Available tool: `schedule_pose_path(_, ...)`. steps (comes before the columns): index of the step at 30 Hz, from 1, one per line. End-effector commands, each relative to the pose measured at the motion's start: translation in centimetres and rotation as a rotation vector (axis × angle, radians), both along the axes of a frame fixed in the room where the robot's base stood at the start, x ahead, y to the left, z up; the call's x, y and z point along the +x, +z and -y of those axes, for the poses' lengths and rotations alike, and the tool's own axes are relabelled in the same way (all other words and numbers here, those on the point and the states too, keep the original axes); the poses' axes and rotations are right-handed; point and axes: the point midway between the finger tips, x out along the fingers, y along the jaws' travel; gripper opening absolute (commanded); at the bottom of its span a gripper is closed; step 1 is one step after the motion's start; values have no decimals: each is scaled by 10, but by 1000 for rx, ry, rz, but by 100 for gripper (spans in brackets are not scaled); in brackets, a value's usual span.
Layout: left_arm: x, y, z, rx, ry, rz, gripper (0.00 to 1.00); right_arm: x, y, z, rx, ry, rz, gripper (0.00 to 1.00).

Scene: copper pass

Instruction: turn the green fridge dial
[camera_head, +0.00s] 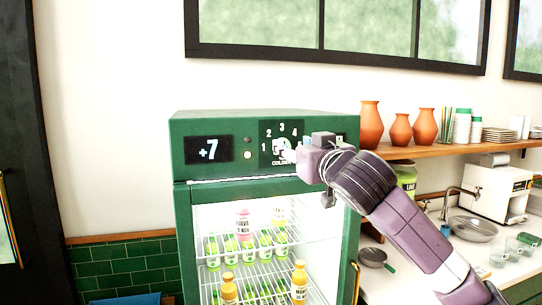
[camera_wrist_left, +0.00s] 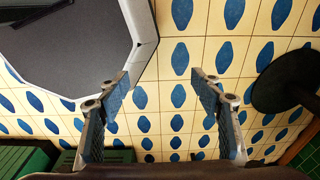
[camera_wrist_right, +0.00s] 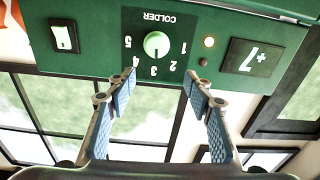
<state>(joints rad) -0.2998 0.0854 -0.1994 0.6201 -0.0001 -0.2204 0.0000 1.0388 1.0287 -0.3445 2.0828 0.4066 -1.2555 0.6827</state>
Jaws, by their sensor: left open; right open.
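My left gripper (camera_wrist_left: 160,80) is open and empty above the patterned floor.
A display (camera_head: 208,149) reads +7 left of the dial. A white switch (camera_wrist_right: 63,37) is on the dial's other side. Bottles (camera_head: 243,225) stand inside the fridge. A shelf with orange vases (camera_head: 401,130) and a counter with a coffee machine (camera_head: 497,190) are at right.

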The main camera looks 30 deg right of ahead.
Motion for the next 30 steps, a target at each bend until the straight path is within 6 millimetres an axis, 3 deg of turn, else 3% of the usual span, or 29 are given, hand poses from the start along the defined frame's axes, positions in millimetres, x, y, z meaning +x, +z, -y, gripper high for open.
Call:
schedule_pose_path(3,-1,-4,1,-1,1,-1,59,-5,-14,11,-30,-14,-39,47)
schedule_pose_path(7,-1,-1,1,-2,1,-1,59,-2,-17,14,-35,-17,-54,47)
schedule_pose_path(21,0,33,10,-11,3,0,59,61,-15,30,-34,-17,-52,47)
schedule_pose_path(30,0,34,4,-5,1,0,59,70,-17,31,-35,-17,-50,47)
